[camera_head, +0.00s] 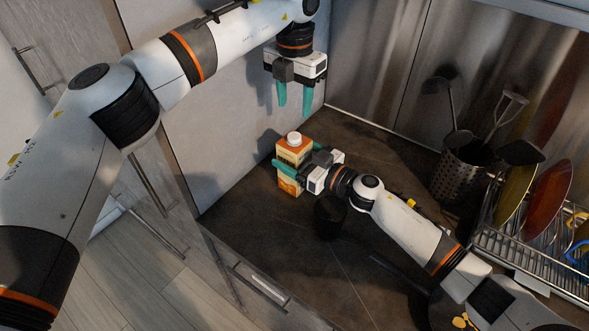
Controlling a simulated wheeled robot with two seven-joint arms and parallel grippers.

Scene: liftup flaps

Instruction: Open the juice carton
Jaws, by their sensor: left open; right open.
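The juice carton (293,148) stands upright on the dark countertop, orange and cream with a white cap (294,138) on top. My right gripper (283,172) is at the carton's side, its teal fingers open around or beside the carton body; part of the carton is hidden behind it. I cannot tell whether the fingers touch it. My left gripper (294,103) is open and empty, pointing down above the carton and near the wall, its two teal fingers apart.
A metal utensil holder (462,176) with dark utensils stands at the right. A dish rack (527,262) with plates (546,199) is beside it. A wall panel (225,110) closes the left side of the counter (250,219). The counter's front edge runs along the lower left.

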